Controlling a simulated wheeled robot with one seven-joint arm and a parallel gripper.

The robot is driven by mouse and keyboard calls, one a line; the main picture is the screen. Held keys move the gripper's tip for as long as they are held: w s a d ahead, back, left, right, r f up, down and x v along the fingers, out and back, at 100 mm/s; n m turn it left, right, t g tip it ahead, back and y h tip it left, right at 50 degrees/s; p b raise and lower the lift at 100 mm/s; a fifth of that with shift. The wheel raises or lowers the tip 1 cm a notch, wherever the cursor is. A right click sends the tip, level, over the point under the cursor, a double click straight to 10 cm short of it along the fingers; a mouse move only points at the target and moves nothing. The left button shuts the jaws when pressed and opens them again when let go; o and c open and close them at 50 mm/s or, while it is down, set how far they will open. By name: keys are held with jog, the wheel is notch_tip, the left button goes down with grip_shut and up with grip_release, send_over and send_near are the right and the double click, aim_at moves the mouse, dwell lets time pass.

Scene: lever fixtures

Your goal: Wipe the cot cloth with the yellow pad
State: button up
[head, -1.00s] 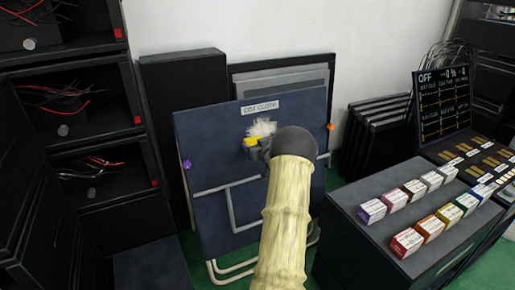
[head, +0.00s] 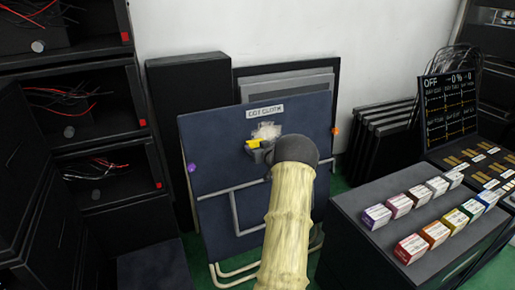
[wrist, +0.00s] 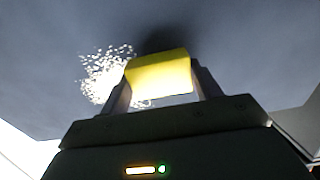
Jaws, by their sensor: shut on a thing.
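The cot cloth (head: 215,160) is a dark blue upright panel with a "COT CLOTH" label near its top, and it fills the wrist view (wrist: 240,40). A whitish speckled patch (head: 266,131) lies below the label; it also shows in the wrist view (wrist: 98,72), left of the pad. My gripper (head: 262,147) is shut on the yellow pad (head: 252,144), which shows between the two fingers in the wrist view (wrist: 160,74). The pad is at the lower left of the patch in the head view. A dark shadow sits at its far edge; I cannot tell whether it touches the cloth.
A purple knob (head: 192,168) and an orange knob (head: 336,131) sit at the panel's sides. A dark cabinet (head: 350,225) with several coloured boxes stands at the right. Dark shelves (head: 100,135) with wires stand at the left.

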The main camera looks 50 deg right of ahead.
jog(key=shift+p+x, duration=0.35)
jog(key=shift+x, duration=0.5)
dwell(0.3)
jog(key=shift+s+d+r+p, duration=0.1)
jog(key=shift+s+d+p, duration=0.15)
jog(key=shift+d+p, duration=0.4)
jog(key=shift+s+d+r+p, duration=0.1)
jog(key=shift+s+d+p, duration=0.15)
jog(key=shift+d+p, duration=0.35)
jog(key=shift+s+d+f, duration=0.1)
jog(key=shift+s+d, duration=0.1)
jog(key=shift+d, duration=0.15)
jog(key=shift+w, duration=0.1)
jog(key=shift+s+d+p, duration=0.35)
jog(key=shift+d+p, duration=0.35)
jog(key=shift+d, duration=0.1)
jog(key=shift+s+d+p, duration=0.35)
jog(key=shift+d+p, duration=0.3)
jog(key=shift+d, duration=0.2)
